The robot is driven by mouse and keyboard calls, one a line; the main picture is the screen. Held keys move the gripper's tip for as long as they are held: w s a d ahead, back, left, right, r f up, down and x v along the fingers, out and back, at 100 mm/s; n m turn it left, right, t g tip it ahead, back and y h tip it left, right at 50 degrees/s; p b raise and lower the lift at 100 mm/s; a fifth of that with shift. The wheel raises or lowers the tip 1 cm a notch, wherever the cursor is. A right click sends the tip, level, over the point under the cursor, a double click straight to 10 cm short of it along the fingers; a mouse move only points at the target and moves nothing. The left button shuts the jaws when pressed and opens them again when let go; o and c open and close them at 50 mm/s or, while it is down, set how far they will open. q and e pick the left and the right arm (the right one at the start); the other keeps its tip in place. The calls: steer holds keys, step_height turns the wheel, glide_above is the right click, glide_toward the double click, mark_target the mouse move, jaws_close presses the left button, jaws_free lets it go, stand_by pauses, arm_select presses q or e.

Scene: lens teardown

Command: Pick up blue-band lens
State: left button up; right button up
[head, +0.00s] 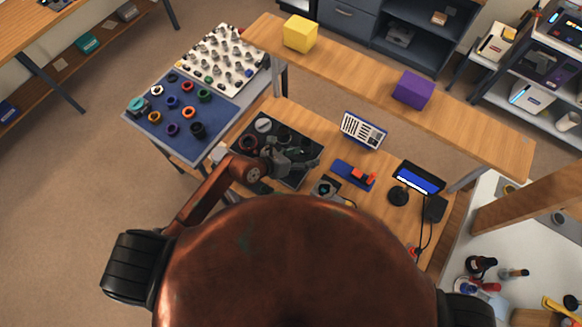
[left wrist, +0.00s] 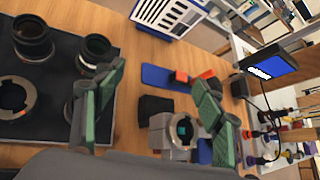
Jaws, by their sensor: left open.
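My left gripper (head: 308,160) is open and empty over the right part of a black mat (head: 240,170) on the wooden bench. In the left wrist view its green-padded fingers (left wrist: 155,105) stand wide apart with nothing between them. Black lens parts show on the mat, including two barrels (left wrist: 33,38) (left wrist: 97,52) and a flat ring (left wrist: 14,97); I see no clear blue band on them. Several colour-ringed lens pieces stand on a blue-topped table at the left, one with a blue ring (head: 172,101). I cannot tell which is the blue-band lens. My right gripper is not in view.
A grey device with a teal lens (left wrist: 184,130) stands right of the mat. Beyond are a blue tray with red pieces (head: 354,174), a white panel (head: 363,131) and a lit display (head: 418,178). A raised shelf with yellow (head: 300,34) and purple (head: 412,90) blocks runs behind.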

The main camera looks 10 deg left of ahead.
arm_select(q)
steer(key=a+f+g+y, duration=0.1)
steer(key=a+f, duration=0.1)
steer(key=f, duration=0.2)
steer(key=a+f+m+y, duration=0.1)
steer(key=a+f+y, duration=0.1)
steer(key=f, duration=0.1)
steer(key=a+f+m+g+y, duration=0.1)
steer(key=a+f, duration=0.2)
steer(key=f, duration=0.1)
steer(key=shift+w+a+f+g+y, duration=0.1)
steer(key=shift+f+g+y, duration=0.2)
steer(key=shift+f+y, duration=0.1)
steer(key=shift+w+d+f+p, duration=0.3)
steer(key=shift+f+p, duration=0.15)
steer(key=shift+f, duration=0.1)
steer(key=x, duration=0.4)
steer(key=shift+p, duration=0.35)
steer(key=shift+c, duration=0.5)
steer(key=c, duration=1.3)
